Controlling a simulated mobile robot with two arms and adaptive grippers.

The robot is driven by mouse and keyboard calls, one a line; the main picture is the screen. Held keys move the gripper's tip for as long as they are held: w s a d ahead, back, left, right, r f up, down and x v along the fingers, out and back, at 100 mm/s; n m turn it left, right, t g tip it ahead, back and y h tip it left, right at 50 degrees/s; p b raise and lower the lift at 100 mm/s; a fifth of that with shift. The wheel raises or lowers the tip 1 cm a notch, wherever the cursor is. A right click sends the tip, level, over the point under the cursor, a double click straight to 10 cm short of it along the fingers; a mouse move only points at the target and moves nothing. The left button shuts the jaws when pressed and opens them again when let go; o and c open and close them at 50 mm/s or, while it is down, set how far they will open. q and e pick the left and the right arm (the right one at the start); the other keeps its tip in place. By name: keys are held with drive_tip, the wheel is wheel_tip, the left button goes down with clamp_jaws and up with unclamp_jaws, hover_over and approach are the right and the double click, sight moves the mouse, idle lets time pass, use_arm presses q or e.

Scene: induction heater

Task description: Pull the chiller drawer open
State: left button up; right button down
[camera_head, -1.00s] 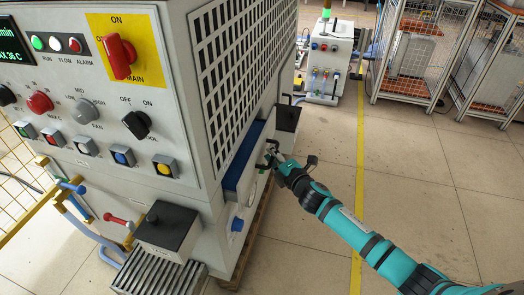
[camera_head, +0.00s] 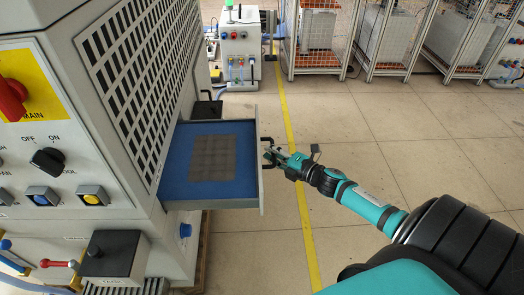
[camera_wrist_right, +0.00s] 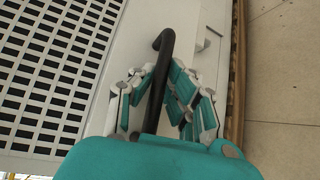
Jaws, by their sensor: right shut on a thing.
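The chiller drawer (camera_head: 176,190) sticks far out of the right side of the chiller cabinet (camera_head: 120,85) in the head view. Its inside is blue, with a grey gridded patch in the middle. Its pale front panel (camera_head: 262,190) faces right. My right gripper (camera_head: 270,156) is at the outer side of this panel. In the right wrist view, the fingers of my right gripper (camera_wrist_right: 160,95) are closed around a black bar handle (camera_wrist_right: 157,85). My left gripper is not in view.
A black-topped box (camera_head: 112,255) stands out from the cabinet's lower front. Another small control unit (camera_head: 240,50) stands at the back, with wire cages (camera_head: 315,40) to its right. The tiled floor right of the drawer is clear, with a yellow line (camera_head: 300,190).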

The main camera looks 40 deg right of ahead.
drive_tip(key=shift+d+r, duration=0.15)
drive_tip(key=shift+r, duration=0.05)
drive_tip(key=c, duration=1.5)
unclamp_jaws()
drive_tip(key=shift+o, duration=0.8)
drive_tip(key=shift+f, duration=0.1)
drive_tip(key=shift+s, duration=0.1)
drive_tip(key=shift+s, duration=0.2)
drive_tip(key=v, duration=1.1)
drive_tip(key=shift+s, duration=0.25)
